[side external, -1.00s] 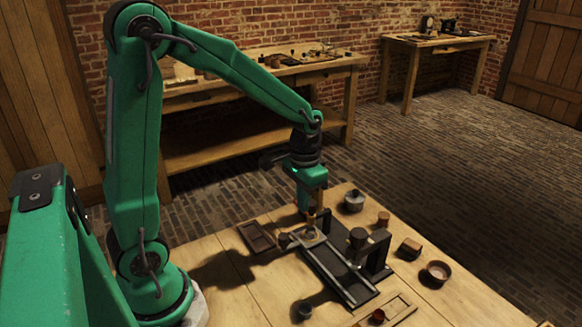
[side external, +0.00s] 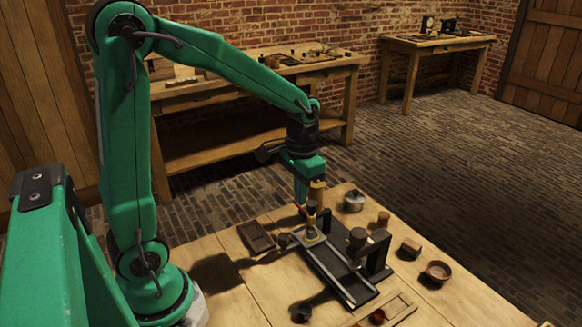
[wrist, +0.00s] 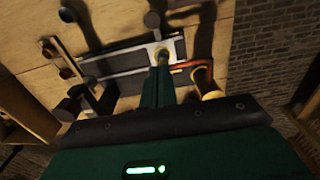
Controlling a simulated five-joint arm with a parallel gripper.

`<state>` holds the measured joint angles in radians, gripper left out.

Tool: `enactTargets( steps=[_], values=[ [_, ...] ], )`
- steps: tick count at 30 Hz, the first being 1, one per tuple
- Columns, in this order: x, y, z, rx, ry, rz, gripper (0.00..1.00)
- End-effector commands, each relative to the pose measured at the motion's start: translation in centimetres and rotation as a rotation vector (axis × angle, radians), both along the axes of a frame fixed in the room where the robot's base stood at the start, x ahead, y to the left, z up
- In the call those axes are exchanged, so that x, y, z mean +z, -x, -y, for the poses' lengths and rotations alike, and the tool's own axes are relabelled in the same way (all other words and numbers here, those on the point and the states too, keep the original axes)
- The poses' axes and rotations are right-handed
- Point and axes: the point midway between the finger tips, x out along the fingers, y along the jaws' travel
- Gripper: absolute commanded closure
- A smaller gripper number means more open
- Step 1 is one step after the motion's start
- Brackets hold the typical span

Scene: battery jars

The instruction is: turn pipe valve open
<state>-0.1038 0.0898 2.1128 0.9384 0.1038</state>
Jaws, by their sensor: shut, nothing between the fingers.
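The brass ring also shows in the side view (side external: 311,238). A red-orange bent lever (wrist: 190,66) lies beside the fingertips, with a brass-coloured cylinder (wrist: 212,92) next to it. The lever is probably the valve handle, but the valve body is not clearly seen.
The rig has pale rails (side external: 335,270) and a dark upright with a round knob (side external: 357,238).

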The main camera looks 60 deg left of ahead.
Motion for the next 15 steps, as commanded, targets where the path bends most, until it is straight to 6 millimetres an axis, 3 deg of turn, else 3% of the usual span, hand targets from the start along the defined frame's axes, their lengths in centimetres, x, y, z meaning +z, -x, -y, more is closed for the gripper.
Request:
enactTargets(
  steps=[15],
  values=[
    [3.7, 0.0, 0.0, 0.000, 0.000, 0.000, 1.00]
  ],
)
